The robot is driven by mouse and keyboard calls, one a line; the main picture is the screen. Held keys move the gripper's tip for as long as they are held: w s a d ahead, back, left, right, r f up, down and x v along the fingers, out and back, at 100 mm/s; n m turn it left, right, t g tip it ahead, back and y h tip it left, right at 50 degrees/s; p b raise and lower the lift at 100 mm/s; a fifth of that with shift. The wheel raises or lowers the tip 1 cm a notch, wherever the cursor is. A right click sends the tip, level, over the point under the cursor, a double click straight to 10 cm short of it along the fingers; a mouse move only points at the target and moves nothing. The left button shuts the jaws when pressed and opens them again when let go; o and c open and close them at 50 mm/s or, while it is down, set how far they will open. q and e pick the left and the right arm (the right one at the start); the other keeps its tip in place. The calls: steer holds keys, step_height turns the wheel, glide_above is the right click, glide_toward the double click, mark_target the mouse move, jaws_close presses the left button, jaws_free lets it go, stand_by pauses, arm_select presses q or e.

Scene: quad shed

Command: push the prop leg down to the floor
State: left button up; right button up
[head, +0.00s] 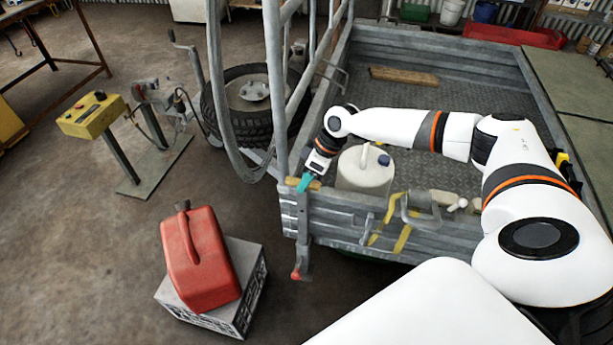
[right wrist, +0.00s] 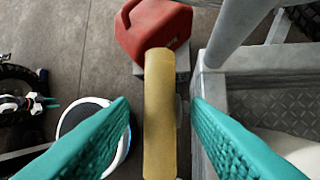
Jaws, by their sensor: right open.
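The prop leg (head: 304,238) is an upright steel tube at the trailer's near left corner, with a red piece (head: 297,273) low on it. Its lower end looks clear of the floor. A tan bar (head: 312,185), which seems to be at the top of the leg, shows in the right wrist view (right wrist: 160,115) between my teal fingers. My right gripper (head: 306,180) is open around this bar, with gaps on both sides; its fingers also show in the right wrist view (right wrist: 160,105). What seems to be my left gripper (right wrist: 48,101) shows small at the left there; its opening is unclear.
A red fuel can (head: 198,258) sits on a grey crate (head: 238,310) left of the leg. A grey frame post (head: 275,95) rises beside the corner. A white jug (head: 365,170) stands inside the tailgate (head: 345,225). Floor between crate and trailer is bare.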

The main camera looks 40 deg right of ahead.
mark_target(307, 207)
jaws_close()
step_height(307, 207, down, 13)
steer(key=b, duration=0.7)
steer(key=shift+f, duration=0.2)
jaws_free()
steer(key=shift+r, duration=0.1)
